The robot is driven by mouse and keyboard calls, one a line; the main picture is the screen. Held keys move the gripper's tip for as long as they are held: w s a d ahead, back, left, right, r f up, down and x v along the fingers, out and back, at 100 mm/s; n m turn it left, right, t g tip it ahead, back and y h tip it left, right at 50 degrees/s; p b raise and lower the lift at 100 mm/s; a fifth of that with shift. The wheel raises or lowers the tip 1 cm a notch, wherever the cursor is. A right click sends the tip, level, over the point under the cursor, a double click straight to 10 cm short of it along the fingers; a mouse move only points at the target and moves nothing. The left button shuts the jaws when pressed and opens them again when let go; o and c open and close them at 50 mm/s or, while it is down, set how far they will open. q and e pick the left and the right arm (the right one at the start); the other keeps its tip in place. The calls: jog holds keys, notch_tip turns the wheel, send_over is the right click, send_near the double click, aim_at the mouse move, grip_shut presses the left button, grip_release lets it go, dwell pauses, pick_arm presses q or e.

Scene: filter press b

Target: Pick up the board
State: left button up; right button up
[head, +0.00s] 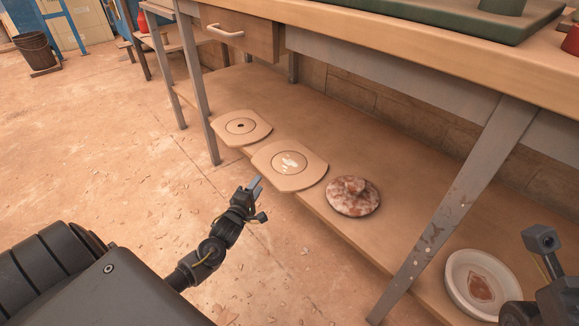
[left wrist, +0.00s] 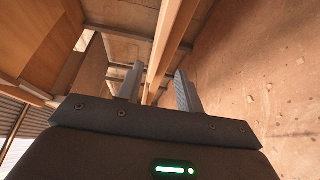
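Two pale tan boards with rounded corners lie flat on the low shelf in the head view. The nearer board (head: 276,178) has a ring and a white smear at its middle. The farther board (head: 228,139) has a ring with a dark hole. My left gripper (head: 254,184) is just off the shelf's front edge, close to the nearer board and apart from it. In the left wrist view its two fingers (left wrist: 160,88) stand apart with nothing between them. My right arm shows at the lower right, but its fingers are not visible.
The shelf (head: 322,118) also bears a mottled brown lidded round thing (head: 352,197) and a white dish (head: 457,291) with a brown patch. A slanted metal leg (head: 447,215) stands before the shelf. The tabletop (head: 400,55) overhangs it. The floor at left is mostly clear.

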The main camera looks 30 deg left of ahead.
aim_at(265, 175)
pick_arm(q)
jog(key=w+b, duration=0.2)
jog(key=w, duration=0.1)
jog(key=w+b, duration=0.1)
jog(key=w, duration=0.1)
jog(key=shift+w+a+r, duration=0.1)
jog(key=shift+a+r, duration=0.1)
jog(key=shift+a, duration=0.1)
grip_shut()
jog(key=shift+r, duration=0.1)
